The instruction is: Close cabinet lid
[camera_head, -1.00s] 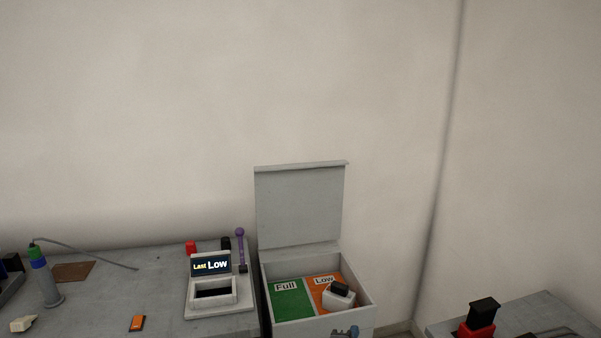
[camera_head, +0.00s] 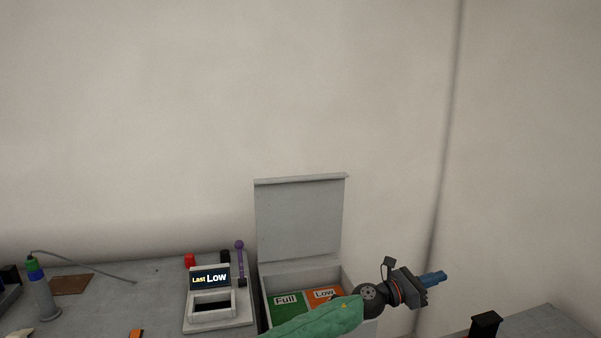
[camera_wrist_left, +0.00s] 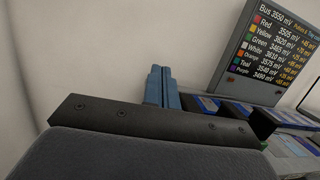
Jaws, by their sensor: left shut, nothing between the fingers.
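The cabinet (camera_head: 262,311) is a grey box whose lid (camera_head: 300,222) stands upright, open, against the wall. Inside are a green compartment marked Full (camera_head: 284,310) and an orange one marked Low (camera_head: 323,297); my left arm covers part of both. My left gripper (camera_head: 444,277) is shut and empty, to the right of the cabinet and apart from the lid, pointing right. Its blue fingers (camera_wrist_left: 162,88) lie together in the left wrist view. My right gripper is not in view.
A tester reading Last Low (camera_head: 210,280) stands on the grey bench left of the cabinet, with a purple tool (camera_head: 240,262) beside it. Another bench (camera_head: 545,322) is at the lower right. The left wrist view shows a voltage screen (camera_wrist_left: 270,45).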

